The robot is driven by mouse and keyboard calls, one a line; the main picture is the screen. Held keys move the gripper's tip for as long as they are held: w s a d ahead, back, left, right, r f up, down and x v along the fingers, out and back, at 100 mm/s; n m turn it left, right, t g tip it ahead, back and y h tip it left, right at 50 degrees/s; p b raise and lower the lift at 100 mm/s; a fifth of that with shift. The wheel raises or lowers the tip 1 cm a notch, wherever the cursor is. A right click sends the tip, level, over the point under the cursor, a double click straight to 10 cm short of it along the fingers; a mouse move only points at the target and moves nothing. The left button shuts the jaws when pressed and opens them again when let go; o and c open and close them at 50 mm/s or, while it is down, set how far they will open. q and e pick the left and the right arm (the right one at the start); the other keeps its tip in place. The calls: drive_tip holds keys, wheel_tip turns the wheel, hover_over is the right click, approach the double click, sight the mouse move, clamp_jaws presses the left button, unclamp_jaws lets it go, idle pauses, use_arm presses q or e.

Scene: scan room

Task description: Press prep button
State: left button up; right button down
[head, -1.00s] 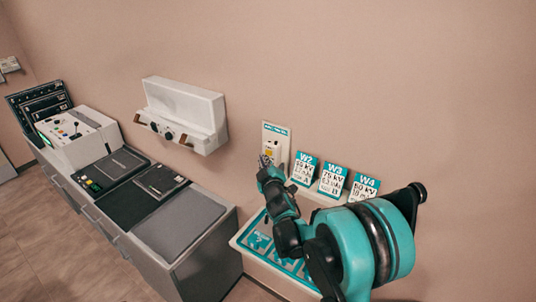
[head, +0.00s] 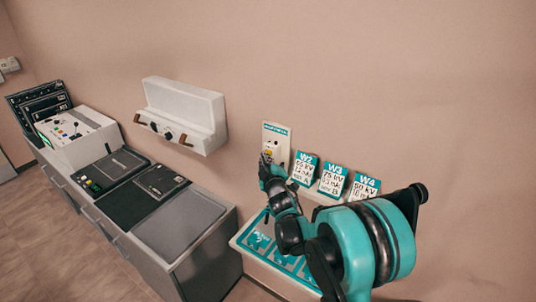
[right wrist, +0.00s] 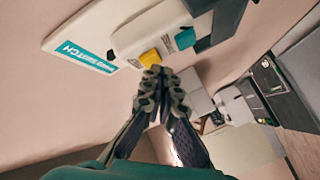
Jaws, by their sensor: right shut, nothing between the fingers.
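A white hand switch panel (head: 282,139) with a teal label strip hangs on the wall. It also shows in the right wrist view (right wrist: 62,36), with a raised white switch body (right wrist: 135,30). That body bears a yellow patch (right wrist: 150,57) and a teal patch (right wrist: 185,38); I cannot tell which is the prep button. My right gripper (head: 265,160) is shut and empty, in front of the lower part of the panel. In the right wrist view its fingertips (right wrist: 155,73) are right beside the yellow patch. I cannot tell whether they touch it. My left gripper is out of view.
Cards marked W2 (head: 305,168), W3 (head: 333,180) and W4 (head: 364,187) stand to the right of the panel. A white tray with teal panels (head: 240,243) lies below. A white wall unit (head: 185,105) and a grey console counter (head: 180,225) are at left.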

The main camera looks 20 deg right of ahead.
drive_tip(key=shift+w+d, duration=0.3)
drive_tip(key=shift+d, duration=0.1)
idle(0.3)
drive_tip(key=shift+a, duration=0.1)
drive_tip(key=shift+s+a, duration=0.6)
drive_tip(key=shift+a, duration=0.1)
drive_tip(key=s+a, duration=0.1)
drive_tip(key=a, duration=0.1)
drive_tip(key=s+a+b, duration=0.1)
drive_tip(key=s+a, duration=0.1)
idle(0.6)
idle(0.5)
